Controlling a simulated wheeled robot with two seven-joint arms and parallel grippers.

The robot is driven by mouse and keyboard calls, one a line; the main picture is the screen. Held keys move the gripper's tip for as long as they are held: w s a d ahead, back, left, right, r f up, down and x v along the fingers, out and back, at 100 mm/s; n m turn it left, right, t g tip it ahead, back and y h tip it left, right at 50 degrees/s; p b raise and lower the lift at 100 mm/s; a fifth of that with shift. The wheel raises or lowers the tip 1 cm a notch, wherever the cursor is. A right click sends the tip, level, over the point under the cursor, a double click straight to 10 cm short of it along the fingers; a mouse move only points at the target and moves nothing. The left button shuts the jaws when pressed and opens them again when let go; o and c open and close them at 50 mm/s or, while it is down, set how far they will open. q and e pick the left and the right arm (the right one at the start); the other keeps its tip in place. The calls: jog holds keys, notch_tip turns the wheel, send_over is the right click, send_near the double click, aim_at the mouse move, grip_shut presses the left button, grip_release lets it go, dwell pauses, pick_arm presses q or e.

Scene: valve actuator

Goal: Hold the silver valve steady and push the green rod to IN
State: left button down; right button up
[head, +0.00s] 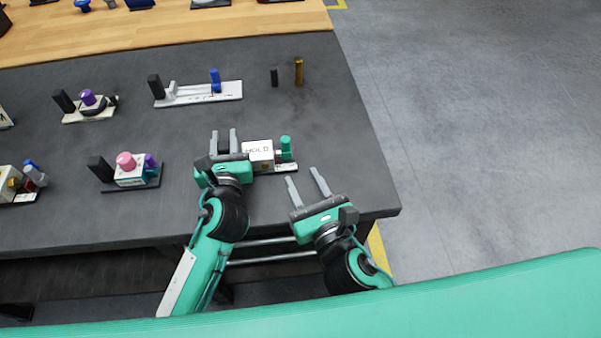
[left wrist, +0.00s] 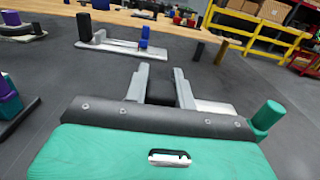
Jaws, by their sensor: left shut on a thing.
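The silver valve (head: 257,152) is a pale block marked HOLD on a flat base near the table's front edge. The green rod (head: 286,147) stands upright at its right end; it also shows at the right of the left wrist view (left wrist: 267,116). My left gripper (head: 223,137) is at the valve's left end, its fingers on either side of a black handle (left wrist: 160,91). The gripper hides the handle's lower part. My right gripper (head: 306,181) is open and empty, below and right of the green rod, apart from it. I cannot read any IN mark.
A white plate with a blue post (head: 215,80) lies behind the valve. A black peg (head: 274,77) and a brown peg (head: 299,72) stand to its right. A pink-knobbed unit (head: 126,162) is at the left. The dark table (head: 345,140) is clear right of the valve.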

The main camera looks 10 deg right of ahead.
pick_arm(q)
jog(key=shift+f, duration=0.35)
jog(key=c, duration=1.4)
grip_release()
jog(key=o, duration=0.3)
jog(key=shift+w, duration=0.1)
pick_arm(e)
jog(key=shift+f, duration=0.1)
pick_arm(q)
jog(key=shift+r, duration=0.1)
jog(key=shift+r, duration=0.1)
